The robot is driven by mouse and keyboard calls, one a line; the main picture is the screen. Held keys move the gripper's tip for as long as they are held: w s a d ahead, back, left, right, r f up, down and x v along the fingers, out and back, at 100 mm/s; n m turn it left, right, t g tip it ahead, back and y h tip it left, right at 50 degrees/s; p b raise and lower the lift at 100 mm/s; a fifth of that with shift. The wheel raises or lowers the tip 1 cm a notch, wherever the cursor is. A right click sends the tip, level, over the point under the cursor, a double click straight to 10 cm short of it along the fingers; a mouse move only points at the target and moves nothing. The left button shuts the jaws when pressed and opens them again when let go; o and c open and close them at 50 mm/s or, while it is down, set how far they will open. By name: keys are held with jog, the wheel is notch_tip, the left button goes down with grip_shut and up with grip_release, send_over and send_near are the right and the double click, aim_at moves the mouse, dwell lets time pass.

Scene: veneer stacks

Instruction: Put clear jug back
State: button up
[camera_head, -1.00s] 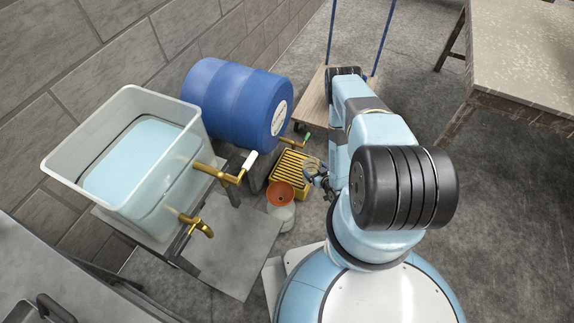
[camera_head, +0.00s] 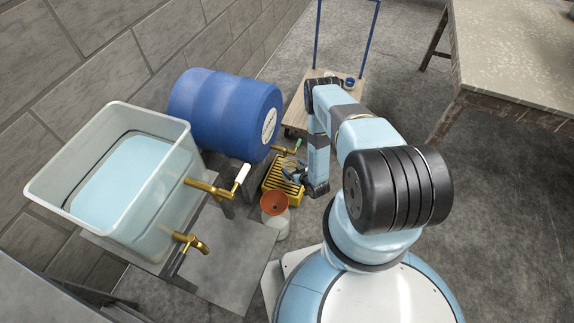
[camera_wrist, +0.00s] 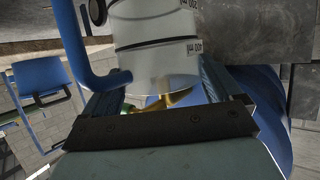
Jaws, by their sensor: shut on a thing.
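The clear jug (camera_wrist: 155,45), pale with dark graduation marks, fills the upper middle of the wrist view. My gripper (camera_wrist: 160,92) is shut on it, one finger on either side. In the head view my gripper (camera_head: 294,172) is low, over or beside the yellow slatted stand (camera_head: 282,186), under the blue barrel's green-handled tap (camera_head: 288,149). The jug is too small and covered there to make out clearly. A brass tap part shows just behind the jug's end in the wrist view.
The blue barrel (camera_head: 222,112) lies left of my arm. A translucent tank (camera_head: 165,225) with brass taps stands nearer. An orange funnel (camera_head: 274,203) sits on a pale container in front of the stand. A wooden cart (camera_head: 296,112) and a table (camera_head: 505,60) stand behind.

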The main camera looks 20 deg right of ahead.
aim_at(286, 163)
jog(key=w, duration=0.1)
jog(key=w+a, duration=0.1)
jog(key=w, duration=0.2)
jog(key=shift+w+a, duration=0.3)
jog(key=shift+w, duration=0.05)
jog(key=shift+w+a+f, duration=0.1)
jog(key=shift+w+f, duration=0.05)
jog(key=shift+f, duration=0.75)
jog(key=shift+w+f, duration=0.15)
jog(key=shift+f, duration=0.8)
jog(key=o, duration=1.7)
jog(key=shift+c, duration=0.2)
